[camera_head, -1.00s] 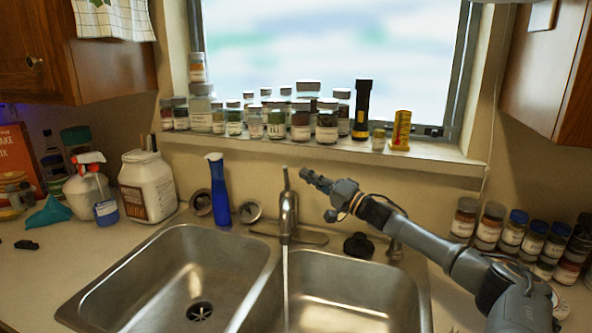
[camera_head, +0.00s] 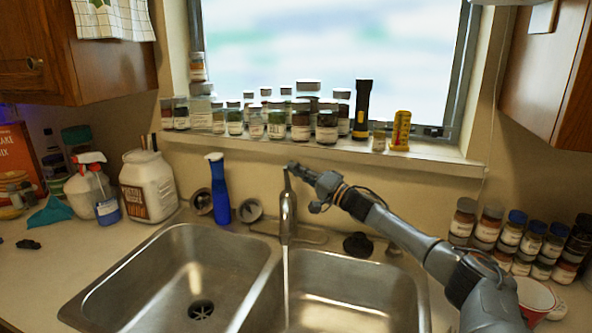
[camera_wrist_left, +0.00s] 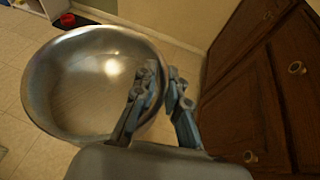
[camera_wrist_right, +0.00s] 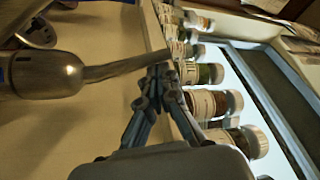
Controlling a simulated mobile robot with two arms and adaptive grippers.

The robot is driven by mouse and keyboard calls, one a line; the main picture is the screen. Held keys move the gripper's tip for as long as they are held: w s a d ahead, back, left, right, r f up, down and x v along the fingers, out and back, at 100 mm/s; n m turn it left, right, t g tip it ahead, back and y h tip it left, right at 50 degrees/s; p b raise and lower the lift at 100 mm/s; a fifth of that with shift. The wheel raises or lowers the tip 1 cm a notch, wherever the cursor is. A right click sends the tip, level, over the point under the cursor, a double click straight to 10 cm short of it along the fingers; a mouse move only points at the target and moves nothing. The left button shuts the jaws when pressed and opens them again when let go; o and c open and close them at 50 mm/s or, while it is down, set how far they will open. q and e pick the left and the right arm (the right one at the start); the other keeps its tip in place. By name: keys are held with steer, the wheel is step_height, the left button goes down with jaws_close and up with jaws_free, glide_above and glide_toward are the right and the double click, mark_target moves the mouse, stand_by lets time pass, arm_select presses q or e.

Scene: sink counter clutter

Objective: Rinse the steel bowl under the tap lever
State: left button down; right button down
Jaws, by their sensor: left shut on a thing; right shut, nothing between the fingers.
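The steel bowl (camera_wrist_left: 75,95) shows only in the left wrist view. My left gripper (camera_wrist_left: 162,72) is shut on its rim, and the bowl hangs above the tiled floor beside wooden cabinets. The tap (camera_head: 288,217) stands behind the double sink, its lever (camera_head: 287,180) pointing up. A thin water stream (camera_head: 286,275) runs from it near the divider. My right gripper (camera_head: 293,166) is shut and empty, with its tips at the lever's top end. In the right wrist view the lever (camera_wrist_right: 125,66) reaches the fingertips; I cannot tell whether they touch.
Several spice jars (camera_head: 275,125), a black flashlight (camera_head: 361,110) and a yellow container (camera_head: 400,130) line the window sill. A blue spray bottle (camera_head: 218,190) stands left of the tap. More jars (camera_head: 512,230) and a red-rimmed cup (camera_head: 535,297) are at right. Both basins look empty.

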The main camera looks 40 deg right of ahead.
arm_select(q)
steer(key=shift+f+b, duration=0.75)
steer(key=shift+b, duration=0.05)
steer(key=shift+f+b, duration=0.4)
steer(key=shift+f, duration=0.05)
arm_select(e)
steer(key=n+y, duration=0.1)
steer(key=s+a+f+n+t, duration=0.1)
steer(key=n, duration=0.1)
steer(key=shift+s+a+y, duration=0.1)
steer(key=shift+a+y, duration=0.2)
steer(key=shift+y, duration=0.1)
